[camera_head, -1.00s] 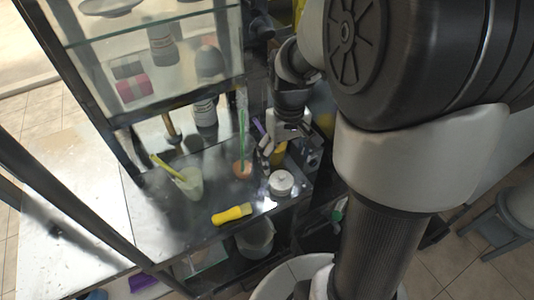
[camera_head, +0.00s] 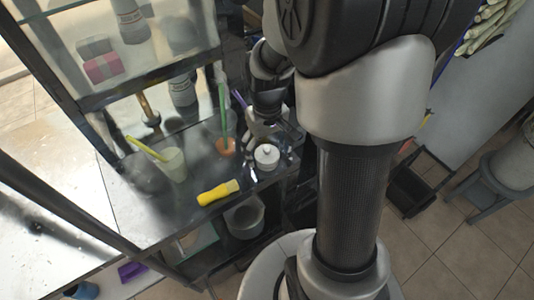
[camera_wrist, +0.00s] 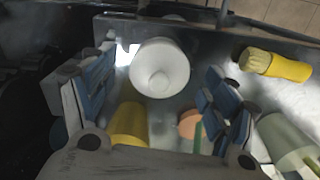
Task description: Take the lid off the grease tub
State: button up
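The grease tub (camera_head: 267,158) is a small white round tub with a knobbed lid, standing upright on the dark metal counter. In the wrist view, the lid (camera_wrist: 160,68) is seen from above, and its round knob faces the camera. The lid looks seated on the tub. My gripper (camera_head: 267,133) is just behind and above the tub in the head view. In the wrist view, the gripper's blue-padded fingers (camera_wrist: 160,84) are spread on either side of the lid. They are open and hold nothing. Exact finger clearance cannot be told.
A yellow brush (camera_head: 218,192) lies near the counter's front edge. A pale cup (camera_head: 173,165) with a yellow stick stands left. An orange-based thing with a green straw (camera_head: 225,146) stands close to the tub. A yellow object (camera_wrist: 130,124) sits near my left finger.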

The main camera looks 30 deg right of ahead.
jog(key=c, duration=0.7)
